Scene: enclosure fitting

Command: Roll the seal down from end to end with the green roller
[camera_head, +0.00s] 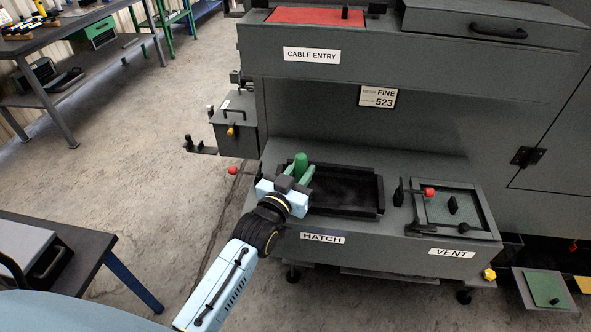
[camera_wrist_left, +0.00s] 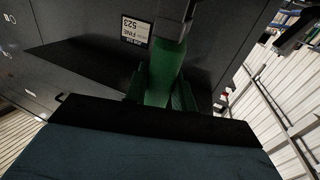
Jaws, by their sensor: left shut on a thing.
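My left gripper (camera_head: 296,183) is shut on the green roller (camera_head: 301,162), whose rounded green end stands up above the fingers. They are over the left end of the hatch opening. In the left wrist view the green roller (camera_wrist_left: 166,65) stands between the green sides of the grip; its lower part is hidden. The black rim (camera_head: 345,171) around the hatch opening is a raised rectangle; I cannot tell the seal from this rim. The gripper hides the rim's left end, and I cannot tell whether the roller touches it. My right gripper is not in view.
Right of the hatch is the vent panel (camera_head: 465,196) with a red-knobbed latch (camera_head: 429,191). A red knob (camera_head: 233,171) sticks out left of the hatch. The cable entry shelf (camera_head: 400,45) overhangs behind. A dark table (camera_head: 60,255) stands at lower left. The floor between is clear.

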